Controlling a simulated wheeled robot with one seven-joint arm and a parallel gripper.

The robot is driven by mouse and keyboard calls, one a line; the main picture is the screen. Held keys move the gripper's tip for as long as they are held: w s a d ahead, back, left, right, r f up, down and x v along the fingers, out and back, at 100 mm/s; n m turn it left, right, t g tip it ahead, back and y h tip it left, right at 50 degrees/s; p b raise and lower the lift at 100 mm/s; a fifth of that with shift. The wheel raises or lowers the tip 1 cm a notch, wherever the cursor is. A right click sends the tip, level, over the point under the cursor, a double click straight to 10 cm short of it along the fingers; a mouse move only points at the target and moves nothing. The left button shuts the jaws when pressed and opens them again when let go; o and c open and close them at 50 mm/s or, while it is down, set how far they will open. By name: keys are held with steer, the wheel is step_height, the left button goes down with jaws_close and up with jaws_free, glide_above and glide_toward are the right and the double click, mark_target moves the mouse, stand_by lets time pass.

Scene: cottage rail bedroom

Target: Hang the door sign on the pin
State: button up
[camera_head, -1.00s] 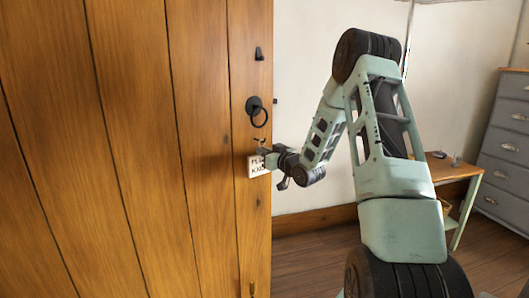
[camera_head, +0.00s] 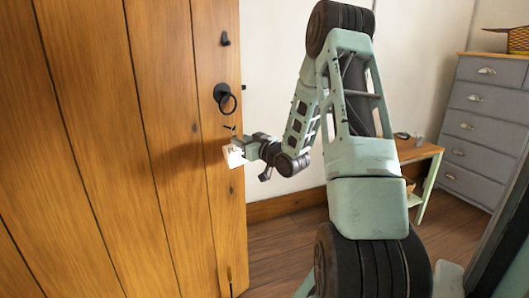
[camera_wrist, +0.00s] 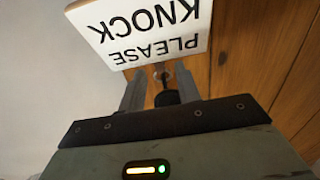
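The white door sign (camera_head: 234,156) reads "PLEASE KNOCK" in the wrist view (camera_wrist: 150,30), upside down and slanted there. In the head view it is tilted beside the wooden door, below the ring handle. My gripper (camera_head: 250,148) is at the sign's upper edge. In the wrist view my gripper's two fingers (camera_wrist: 160,78) stand apart at that edge, with a small ring-like piece and a dark piece between them. Whether they grip the sign is unclear. A small dark piece on the door (camera_head: 230,128), possibly the pin, shows just above the sign. Contact between them cannot be made out.
A small table (camera_head: 422,153) and a grey chest of drawers (camera_head: 490,125) stand right. Floor is clear near the door's edge.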

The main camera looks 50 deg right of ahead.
steer(key=s+a, duration=0.2)
steer(key=s, duration=1)
steer(key=shift+f, duration=0.25)
steer(key=shift+a, duration=0.1)
